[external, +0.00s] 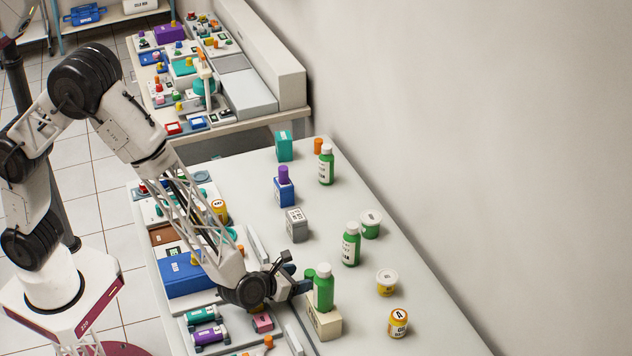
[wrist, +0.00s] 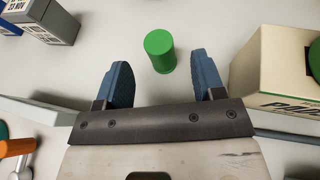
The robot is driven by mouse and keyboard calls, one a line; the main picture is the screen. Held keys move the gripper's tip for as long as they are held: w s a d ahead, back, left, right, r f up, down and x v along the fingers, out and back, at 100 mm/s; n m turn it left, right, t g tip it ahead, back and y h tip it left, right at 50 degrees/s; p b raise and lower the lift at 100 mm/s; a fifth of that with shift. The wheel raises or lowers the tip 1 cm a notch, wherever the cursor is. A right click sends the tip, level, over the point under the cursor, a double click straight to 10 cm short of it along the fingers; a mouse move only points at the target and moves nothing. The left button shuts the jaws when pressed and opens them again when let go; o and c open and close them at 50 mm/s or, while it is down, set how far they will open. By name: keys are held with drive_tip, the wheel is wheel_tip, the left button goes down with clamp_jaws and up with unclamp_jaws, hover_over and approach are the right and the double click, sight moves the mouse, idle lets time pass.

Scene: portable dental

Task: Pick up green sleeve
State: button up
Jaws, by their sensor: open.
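The green sleeve (wrist: 160,52) is a small plain green cylinder on the white table, just ahead of my fingers in the wrist view. In the external view the green sleeve (external: 309,274) shows beside my fingers, partly hidden by a green bottle. My gripper (wrist: 161,78) is open and empty, its blue fingers spread to either side of the sleeve's line, with the sleeve slightly beyond the tips. My gripper also shows low over the table in the external view (external: 298,272). I cannot tell whether a finger touches the sleeve.
A grey box (external: 297,225) stands farther back. More bottles and jars stand right. A tray with a blue case (external: 190,277) lies left. Table around the sleeve is clear.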

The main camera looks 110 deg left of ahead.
sight(310, 272)
drive_tip(key=shift+a, duration=0.15)
drive_tip(key=shift+x, duration=2.4)
drive_tip(key=c, duration=1)
